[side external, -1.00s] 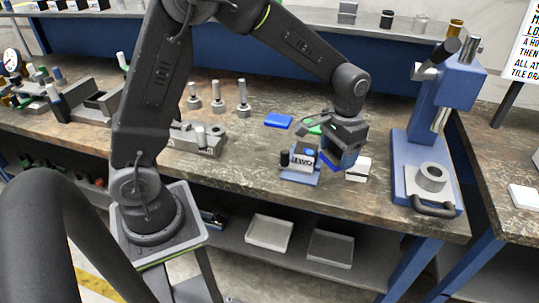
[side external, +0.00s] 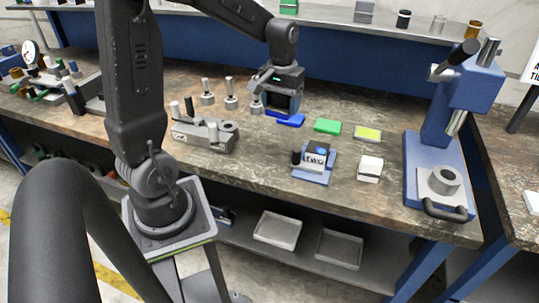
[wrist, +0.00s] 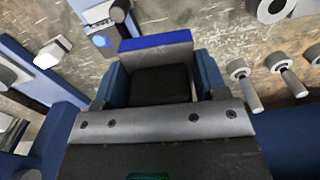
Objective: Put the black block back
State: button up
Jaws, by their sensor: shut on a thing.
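My gripper (side external: 283,105) is over the blue tile (side external: 291,121) on the bench, behind the small blue fixture. In the wrist view its two blue fingers (wrist: 160,88) are shut on the black block (wrist: 158,84), which sits between them. The blue tile shows as a strip (wrist: 155,41) just past the block's edge. In the side view the block is mostly hidden by the fingers. I cannot tell whether it touches the tile.
A green tile (side external: 328,127) and a yellow tile (side external: 368,133) lie to the right. The blue fixture (side external: 315,163) and a white block (side external: 369,168) stand in front. Several grey knobbed posts (side external: 230,96) stand close to the left. A blue press (side external: 437,170) is at the right.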

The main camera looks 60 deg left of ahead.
jog(key=s+a+n, duration=0.1)
jog(key=s+a, duration=0.1)
send_over(269, 156)
notch_tip(269, 156, down, 10)
jog(key=shift+a+f, duration=0.1)
jog(key=shift+f, duration=0.05)
jog(key=shift+w+f, duration=0.1)
jog(key=shift+f, duration=2.3)
jog(key=shift+f, duration=0.1)
jog(key=o, duration=1)
jog(key=shift+c, duration=0.2)
